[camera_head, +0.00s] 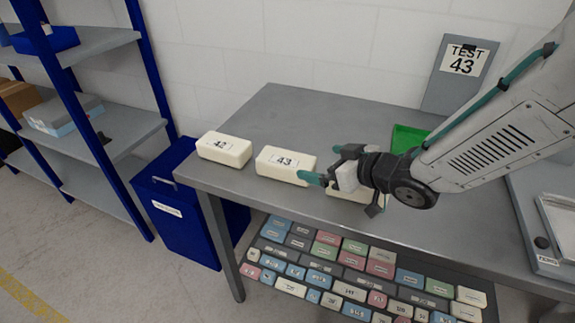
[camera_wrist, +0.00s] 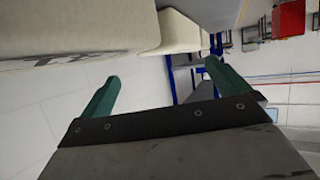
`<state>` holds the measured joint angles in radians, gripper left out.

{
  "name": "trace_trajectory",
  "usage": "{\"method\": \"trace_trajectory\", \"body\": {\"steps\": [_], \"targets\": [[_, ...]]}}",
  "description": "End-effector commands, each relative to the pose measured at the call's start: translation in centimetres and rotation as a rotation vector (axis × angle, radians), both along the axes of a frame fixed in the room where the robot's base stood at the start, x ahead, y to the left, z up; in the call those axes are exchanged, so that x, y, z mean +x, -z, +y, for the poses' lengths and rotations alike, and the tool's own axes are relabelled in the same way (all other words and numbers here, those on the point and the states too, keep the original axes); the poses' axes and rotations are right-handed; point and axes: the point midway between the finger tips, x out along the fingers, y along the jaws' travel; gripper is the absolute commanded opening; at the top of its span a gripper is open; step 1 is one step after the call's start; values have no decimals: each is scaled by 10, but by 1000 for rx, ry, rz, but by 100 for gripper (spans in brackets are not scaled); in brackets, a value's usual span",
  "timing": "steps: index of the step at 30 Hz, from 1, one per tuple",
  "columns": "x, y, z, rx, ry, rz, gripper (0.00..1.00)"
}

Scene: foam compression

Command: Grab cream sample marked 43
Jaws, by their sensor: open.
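The cream sample marked 43 (camera_head: 270,169) lies on the grey table near its front edge, between two other cream blocks. The left cream block (camera_head: 224,150) has a label that seems to read 42. The right cream block (camera_head: 345,196) is mostly hidden behind my gripper, its label out of sight. My gripper (camera_head: 323,164) is open and empty, its teal fingers just right of sample 43's right end. In the wrist view, my gripper (camera_wrist: 162,73) shows both fingers apart. A near cream block (camera_wrist: 75,25) and a farther cream block (camera_wrist: 180,33) lie beyond the fingers; their numbers are unreadable.
A sign reading TEST 43 (camera_head: 462,60) stands at the table's back. A green tray (camera_head: 405,140) lies partly behind my arm. Several coloured samples (camera_head: 350,275) sit on a lower shelf. A blue bin (camera_head: 175,200) stands left. The table's back left is clear.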

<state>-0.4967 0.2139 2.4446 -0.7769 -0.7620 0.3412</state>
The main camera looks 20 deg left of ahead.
Motion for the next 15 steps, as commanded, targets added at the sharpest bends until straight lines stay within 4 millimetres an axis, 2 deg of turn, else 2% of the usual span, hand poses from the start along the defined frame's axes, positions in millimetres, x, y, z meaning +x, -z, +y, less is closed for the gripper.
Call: {"method": "trace_trajectory", "body": {"steps": [4,15], "targets": [[-8,7,20,38,-54,8,100],[10,21,60,39,-54,6,100]]}}
